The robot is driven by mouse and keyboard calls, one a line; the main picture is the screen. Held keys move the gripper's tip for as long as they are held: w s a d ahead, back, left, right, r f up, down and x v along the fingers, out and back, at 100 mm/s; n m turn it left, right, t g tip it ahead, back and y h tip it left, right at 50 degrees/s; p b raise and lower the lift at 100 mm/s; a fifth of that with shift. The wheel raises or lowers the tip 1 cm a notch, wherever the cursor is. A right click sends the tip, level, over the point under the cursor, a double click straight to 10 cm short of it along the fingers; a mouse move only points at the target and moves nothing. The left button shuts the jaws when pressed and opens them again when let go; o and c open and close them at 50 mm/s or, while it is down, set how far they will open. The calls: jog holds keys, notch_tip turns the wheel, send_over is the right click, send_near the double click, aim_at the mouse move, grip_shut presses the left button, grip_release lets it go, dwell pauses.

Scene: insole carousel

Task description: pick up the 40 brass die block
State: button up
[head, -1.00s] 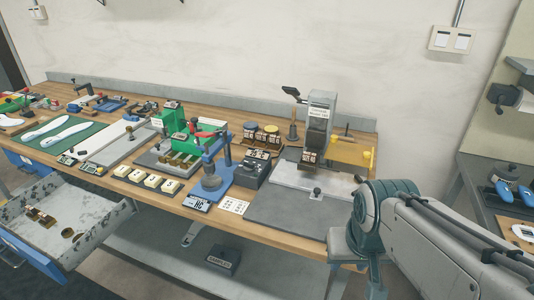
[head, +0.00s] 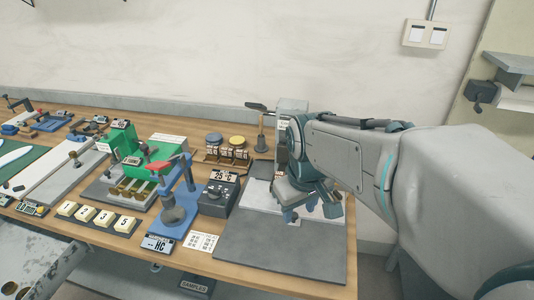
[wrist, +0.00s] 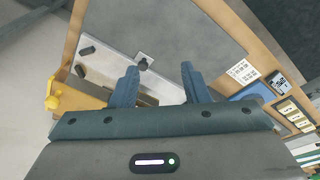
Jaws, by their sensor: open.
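I cannot make out a block marked 40 in any current view. Several brass pieces (head: 130,190) sit in front of the green machine (head: 140,160), with no readable numbers. My gripper (head: 307,207) is above the light plate (head: 262,200) of the grey press (head: 292,104), whose lower front is hidden behind my arm. In the wrist view my gripper (wrist: 160,74) is open, its fingers apart with nothing held. The light plate (wrist: 110,62) and a dark knob (wrist: 143,63) show beyond the fingers.
A dark controller box reading 25 °C (head: 218,195) and a blue hand press (head: 185,195) stand left of my gripper. Numbered tiles (head: 97,217) line the front edge. A dark grey mat (head: 280,252) in front of the press is clear. A yellow part (wrist: 52,95) shows in the wrist view.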

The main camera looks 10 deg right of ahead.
jog(key=w+r+n+g+p, duration=0.15)
jog(key=w+n, duration=0.35)
jog(key=w, duration=0.6)
jog(key=n+p, duration=0.3)
jog(key=n, duration=0.2)
send_over(281, 173)
jog(key=s, duration=0.1)
jog(key=shift+a+f+g, duration=0.1)
jog(key=shift+f+g, duration=0.15)
jog(key=shift+g, duration=0.1)
jog(key=shift+w+f, duration=0.15)
jog(key=shift+w, duration=0.1)
jog(key=shift+f, duration=0.3)
jog(key=f, duration=0.3)
jog(key=f+p, duration=0.1)
jog(key=f, duration=0.3)
jog(key=shift+w, duration=0.2)
jog(key=shift+r, duration=0.1)
grip_shut()
